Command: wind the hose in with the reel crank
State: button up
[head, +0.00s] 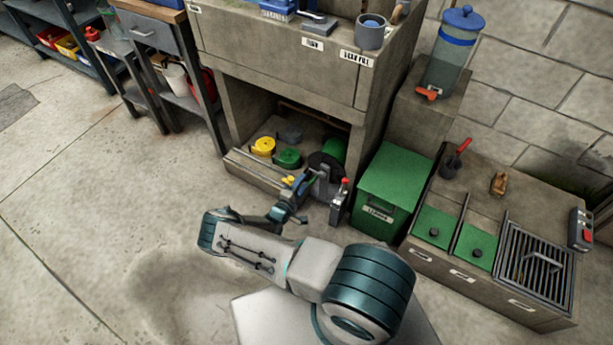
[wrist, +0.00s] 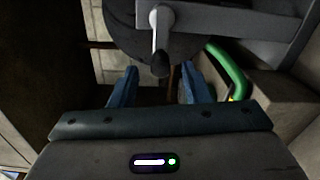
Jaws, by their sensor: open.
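The hose reel (head: 323,163) sits low in the open bay under the concrete counter, with a dark round side plate and green hose (head: 335,146) on it. In the wrist view, the reel's dark plate (wrist: 120,20) fills the top. The crank (wrist: 161,22) is a pale arm ending in a dark knob (wrist: 160,64). My gripper (wrist: 159,78) is open, its two blue fingers either side of the knob in the picture; contact is not visible. Green hose (wrist: 228,72) curves down to the right of the fingers. In the head view, my gripper (head: 299,187) is in front of the reel, partly hidden.
Yellow (head: 263,146) and green (head: 288,158) coils lie left of the reel in the bay. A green bin (head: 393,190) stands close on the right. A low unit with a grate (head: 536,268) is further right. Open floor (head: 110,220) lies to the left.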

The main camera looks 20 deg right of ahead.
jog(key=p+v, duration=0.1)
jog(key=v, duration=0.8)
jog(key=shift+r, duration=0.1)
